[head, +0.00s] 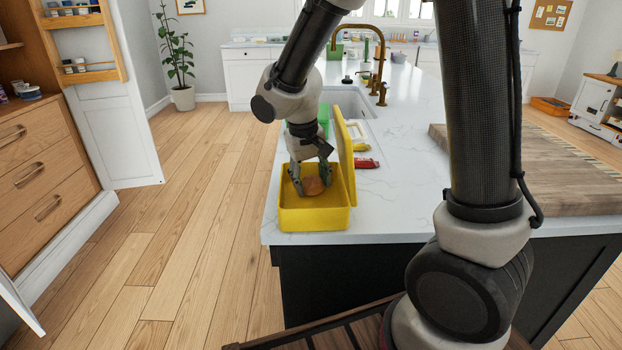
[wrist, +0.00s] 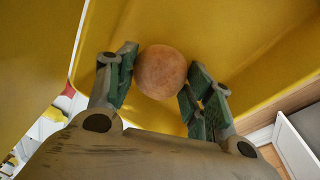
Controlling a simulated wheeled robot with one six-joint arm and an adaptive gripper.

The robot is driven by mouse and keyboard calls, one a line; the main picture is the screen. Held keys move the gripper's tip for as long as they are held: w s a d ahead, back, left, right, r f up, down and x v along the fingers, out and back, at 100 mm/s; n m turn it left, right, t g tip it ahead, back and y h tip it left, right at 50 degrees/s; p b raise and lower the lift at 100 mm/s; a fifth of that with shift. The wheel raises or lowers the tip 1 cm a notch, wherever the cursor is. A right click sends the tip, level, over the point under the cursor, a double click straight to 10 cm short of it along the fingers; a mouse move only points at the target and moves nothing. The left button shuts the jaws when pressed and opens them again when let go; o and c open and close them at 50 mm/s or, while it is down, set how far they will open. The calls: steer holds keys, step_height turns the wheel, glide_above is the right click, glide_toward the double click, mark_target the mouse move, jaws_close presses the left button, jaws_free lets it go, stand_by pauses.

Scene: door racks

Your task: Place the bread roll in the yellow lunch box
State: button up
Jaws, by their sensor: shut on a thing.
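The yellow lunch box (head: 314,219) stands open at the near left end of the white counter, its lid (head: 345,158) upright on the right side. My gripper (head: 310,184) reaches down into the box from above. It is shut on the round brown bread roll (head: 314,186), which is inside the box's walls. In the wrist view, the roll (wrist: 161,72) sits between the two fingers (wrist: 158,85), with the yellow box interior (wrist: 225,25) around it. Whether the roll touches the box floor cannot be told.
A red packet (head: 366,163) and a yellow item (head: 361,147) lie right of the lid. A green object (head: 323,115) is behind the box. A sink (head: 350,101) with a brass faucet (head: 378,60) lies farther back. A wooden board (head: 535,170) covers the right side of the counter.

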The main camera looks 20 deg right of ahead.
mark_target(306, 185)
steer(key=o, duration=0.8)
steer(key=shift+f, duration=0.15)
steer(key=r, duration=0.4)
steer(key=a+r, duration=0.1)
steer(key=r, duration=0.3)
steer(key=s+r, duration=0.1)
steer(key=r, duration=0.3)
steer(key=shift+s+a, duration=0.1)
steer(key=shift+a, duration=0.3)
